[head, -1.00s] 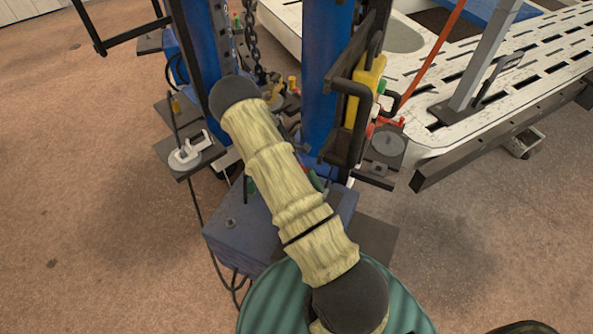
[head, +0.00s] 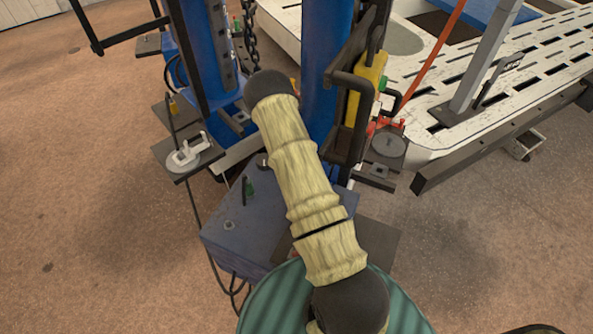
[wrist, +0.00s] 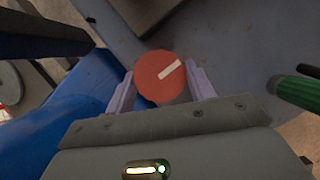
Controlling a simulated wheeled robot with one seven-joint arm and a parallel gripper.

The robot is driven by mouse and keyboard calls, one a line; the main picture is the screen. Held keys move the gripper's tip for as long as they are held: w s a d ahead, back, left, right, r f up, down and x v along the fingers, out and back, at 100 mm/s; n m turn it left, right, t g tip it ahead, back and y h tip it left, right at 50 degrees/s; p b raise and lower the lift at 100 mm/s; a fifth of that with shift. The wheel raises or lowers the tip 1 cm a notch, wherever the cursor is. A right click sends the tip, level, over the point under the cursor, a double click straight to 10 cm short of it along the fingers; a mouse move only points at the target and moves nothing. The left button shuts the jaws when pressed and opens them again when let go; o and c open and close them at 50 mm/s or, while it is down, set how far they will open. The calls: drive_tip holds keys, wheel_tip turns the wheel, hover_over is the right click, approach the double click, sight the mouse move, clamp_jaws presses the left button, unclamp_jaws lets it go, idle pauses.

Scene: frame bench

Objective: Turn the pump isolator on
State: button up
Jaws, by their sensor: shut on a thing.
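The pump isolator appears as a round red knob (wrist: 150,85) with a white bar mark in the wrist view. The bar runs diagonally, from lower left to upper right. My gripper (wrist: 161,72) has one pale finger on each side of the knob and is shut on it. In the head view my own arm hides both gripper and knob, near the blue-grey pump box (head: 235,238).
A green handle (wrist: 292,86) with a dark tip lies right of the knob in the wrist view. Blue posts (head: 325,75), a hanging chain (head: 250,30) and a black handled frame (head: 350,110) stand close to my arm. A white slotted bench (head: 470,110) is at the right.

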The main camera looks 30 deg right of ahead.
drive_tip(key=shift+w, duration=0.1)
idle(0.3)
drive_tip(key=o, duration=0.7)
drive_tip(key=v, duration=1.7)
drive_tip(key=shift+r, duration=0.3)
drive_tip(key=shift+a, duration=0.1)
